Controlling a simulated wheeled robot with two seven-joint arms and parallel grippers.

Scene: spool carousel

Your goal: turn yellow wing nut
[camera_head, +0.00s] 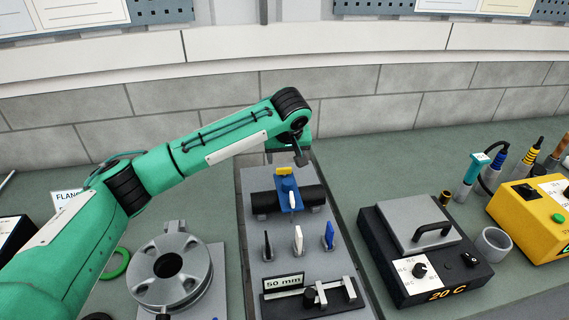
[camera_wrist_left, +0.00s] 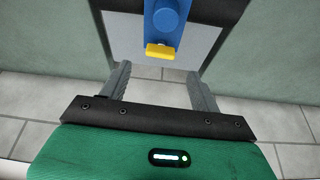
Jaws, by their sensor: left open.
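The yellow wing nut (camera_head: 284,171) sits at the far end of a blue fitting (camera_head: 288,190) on the black pipe of the grey centre panel. In the left wrist view the yellow wing nut (camera_wrist_left: 160,51) shows below the blue fitting (camera_wrist_left: 167,18). My left gripper (camera_head: 300,158) is at the far end of the panel, close to the nut. In the left wrist view my left gripper (camera_wrist_left: 158,72) is open and empty. The nut lies just past its fingertips, roughly midway between them, with no contact visible. My right gripper is not in view.
Three small upright pieces, black, white (camera_head: 298,240) and blue, stand nearer on the panel. A "50 mm" clamp (camera_head: 310,295) is in front. A flanged grey spool (camera_head: 170,265) is left; a "20 C" box (camera_head: 425,250) is right. A block wall (camera_head: 350,90) stands behind.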

